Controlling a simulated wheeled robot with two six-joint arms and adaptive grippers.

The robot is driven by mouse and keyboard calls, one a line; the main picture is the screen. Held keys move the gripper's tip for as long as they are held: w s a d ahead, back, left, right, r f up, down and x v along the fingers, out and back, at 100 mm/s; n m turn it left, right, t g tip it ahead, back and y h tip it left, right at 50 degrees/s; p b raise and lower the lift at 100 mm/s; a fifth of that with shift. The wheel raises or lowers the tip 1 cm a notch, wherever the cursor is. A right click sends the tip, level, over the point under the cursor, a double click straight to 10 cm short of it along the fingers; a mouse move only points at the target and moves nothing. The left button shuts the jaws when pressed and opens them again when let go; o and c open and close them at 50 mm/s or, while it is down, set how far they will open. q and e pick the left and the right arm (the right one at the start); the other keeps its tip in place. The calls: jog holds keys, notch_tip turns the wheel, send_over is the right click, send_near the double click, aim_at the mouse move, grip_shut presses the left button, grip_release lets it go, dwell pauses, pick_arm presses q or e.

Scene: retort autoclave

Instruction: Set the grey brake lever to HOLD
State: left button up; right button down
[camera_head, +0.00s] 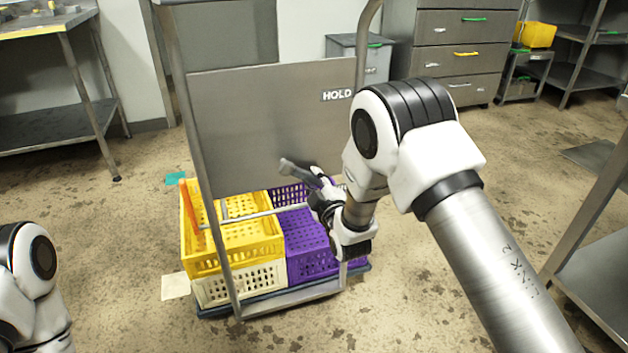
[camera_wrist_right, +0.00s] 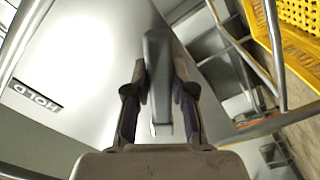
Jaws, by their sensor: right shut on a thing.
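The grey brake lever (camera_head: 292,166) is on the cart's grey panel (camera_head: 255,120), below the HOLD label (camera_head: 337,95). Its visible end sticks out to the left of my right gripper (camera_head: 316,182). In the right wrist view the lever (camera_wrist_right: 157,70) stands between the two dark fingers of my right gripper (camera_wrist_right: 159,98), which are shut on it. The HOLD label (camera_wrist_right: 38,98) shows at the left there. The lever's pivot is hidden. My left gripper is out of view; only a part of my left arm shows at lower left.
The cart carries yellow crates (camera_head: 235,262), a white crate (camera_head: 245,283) and purple crates (camera_head: 310,262). An orange bar (camera_head: 189,210) stands at its left. A metal table (camera_head: 50,85) is at far left, drawers (camera_head: 450,50) behind, a shelf (camera_head: 590,220) at right. Floor left of the cart is mostly clear.

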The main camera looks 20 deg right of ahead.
aim_at(310, 140)
jog(key=r+n+p, duration=0.1)
jog(key=n, duration=0.1)
jog(key=d+r+n+p, duration=0.1)
jog(key=r+n+p, duration=0.1)
jog(key=shift+d, duration=0.1)
notch_tip(310, 140, up, 3)
jog(key=n+p, duration=0.2)
jog(key=n, duration=0.2)
jog(key=shift+p, duration=0.35)
jog(key=shift+r+n+p, duration=0.5)
jog(key=shift+r+n, duration=0.05)
jog(key=shift+n, duration=0.65)
jog(key=n, duration=0.1)
jog(key=a+r+n+p, duration=0.1)
jog(key=shift+r+n, duration=0.3)
jog(key=shift+a+r+n+p, duration=0.35)
jog(key=shift+a+r+n, duration=0.1)
jog(key=shift+n, duration=0.5)
jog(key=shift+a+r+n+p, duration=0.3)
jog(key=shift+r+n, duration=0.1)
jog(key=shift+n, duration=0.55)
jog(key=c, duration=1)
grip_release()
jog(key=shift+o, duration=0.2)
jog(key=shift+s, duration=0.15)
